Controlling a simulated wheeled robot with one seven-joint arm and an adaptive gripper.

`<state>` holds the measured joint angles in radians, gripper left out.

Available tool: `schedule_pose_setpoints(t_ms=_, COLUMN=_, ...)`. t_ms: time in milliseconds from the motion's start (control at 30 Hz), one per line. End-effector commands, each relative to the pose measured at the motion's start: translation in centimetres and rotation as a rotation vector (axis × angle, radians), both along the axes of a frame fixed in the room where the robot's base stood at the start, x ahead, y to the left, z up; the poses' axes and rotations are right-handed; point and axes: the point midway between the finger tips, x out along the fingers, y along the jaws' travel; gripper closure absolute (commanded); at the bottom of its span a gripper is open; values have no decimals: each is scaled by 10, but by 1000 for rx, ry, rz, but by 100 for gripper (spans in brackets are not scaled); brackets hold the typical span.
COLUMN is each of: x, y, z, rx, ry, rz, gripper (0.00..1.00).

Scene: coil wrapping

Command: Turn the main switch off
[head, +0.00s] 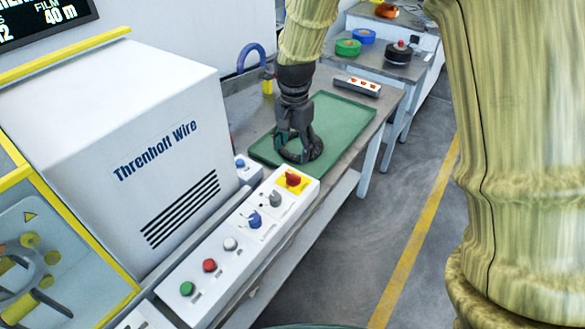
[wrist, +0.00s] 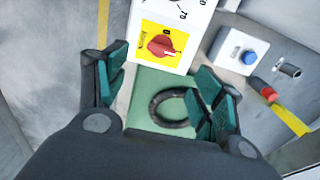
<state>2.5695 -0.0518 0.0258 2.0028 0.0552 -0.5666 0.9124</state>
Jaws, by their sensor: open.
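The main switch, a red rotary knob on a yellow plate (head: 292,179), sits at the far end of the white control panel (head: 228,254). In the wrist view the red knob (wrist: 163,45) shows just ahead of and between the fingertips, with small markings on its plate. My gripper (head: 295,150) hangs over the green mat just beyond the panel's end; in the wrist view it (wrist: 162,80) is open, with teal pads wide apart and nothing between them. It appears apart from the knob.
A black ring (wrist: 153,106) lies on the green mat (head: 345,126) below my gripper. The panel also carries a blue selector (head: 254,220), a grey selector and coloured buttons. A small box with a blue button (wrist: 249,57) stands beside it. The white machine (head: 120,130) rises at left.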

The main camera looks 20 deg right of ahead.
Motion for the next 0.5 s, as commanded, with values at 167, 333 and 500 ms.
schedule_pose_setpoints(t_ms=167, x=-1, y=2, z=-23, rx=0, ry=3, rz=4, gripper=32)
schedule_pose_setpoints(t_ms=333, x=-1, y=1, z=-46, rx=0, ry=3, rz=4, gripper=32)
schedule_pose_setpoints(t_ms=500, x=-1, y=0, z=-69, rx=0, ry=3, rz=2, gripper=32)
